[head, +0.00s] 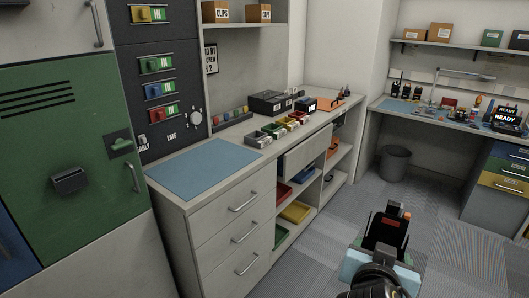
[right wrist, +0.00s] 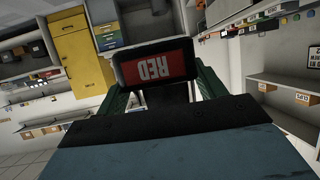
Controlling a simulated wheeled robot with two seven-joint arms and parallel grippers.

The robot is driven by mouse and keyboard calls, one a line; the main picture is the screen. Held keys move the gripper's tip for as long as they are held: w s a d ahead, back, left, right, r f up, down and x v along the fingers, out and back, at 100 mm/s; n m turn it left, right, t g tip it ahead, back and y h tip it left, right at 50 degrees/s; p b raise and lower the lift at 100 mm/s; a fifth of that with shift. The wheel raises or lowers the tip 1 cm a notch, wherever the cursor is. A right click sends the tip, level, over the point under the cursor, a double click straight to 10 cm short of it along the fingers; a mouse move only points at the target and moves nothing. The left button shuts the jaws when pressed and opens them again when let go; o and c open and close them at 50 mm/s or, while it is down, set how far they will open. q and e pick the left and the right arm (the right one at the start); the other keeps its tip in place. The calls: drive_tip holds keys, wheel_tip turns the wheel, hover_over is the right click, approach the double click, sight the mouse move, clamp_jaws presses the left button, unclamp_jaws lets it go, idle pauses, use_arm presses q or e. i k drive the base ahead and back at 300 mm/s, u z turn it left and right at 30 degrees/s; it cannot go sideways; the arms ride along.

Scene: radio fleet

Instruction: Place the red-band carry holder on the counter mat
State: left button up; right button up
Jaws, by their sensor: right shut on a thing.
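The red-band carry holder (head: 388,232) is a black holder, held upright in my right gripper (head: 384,248) at the lower right of the head view, over the floor. In the right wrist view the holder (right wrist: 158,64) shows a red label reading "RED", with green finger parts on both sides of it. My right gripper is shut on it. The counter mat (head: 203,168) is a flat blue sheet on the near end of the counter, to the left of the gripper and apart from it. The mat is bare. My left gripper is not in view.
The counter (head: 293,133) holds small coloured bins (head: 281,130) and a dark box (head: 270,103) beyond the mat. Drawers (head: 235,232) and open shelves are below. A waste bin (head: 395,163) and a workbench (head: 440,115) stand behind. The floor between is clear.

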sight(215, 167)
drive_tip(key=u, duration=0.05)
drive_tip(key=i, duration=1.25)
drive_tip(key=u, duration=0.95)
drive_tip(key=i, duration=0.25)
drive_tip(key=u, duration=0.15)
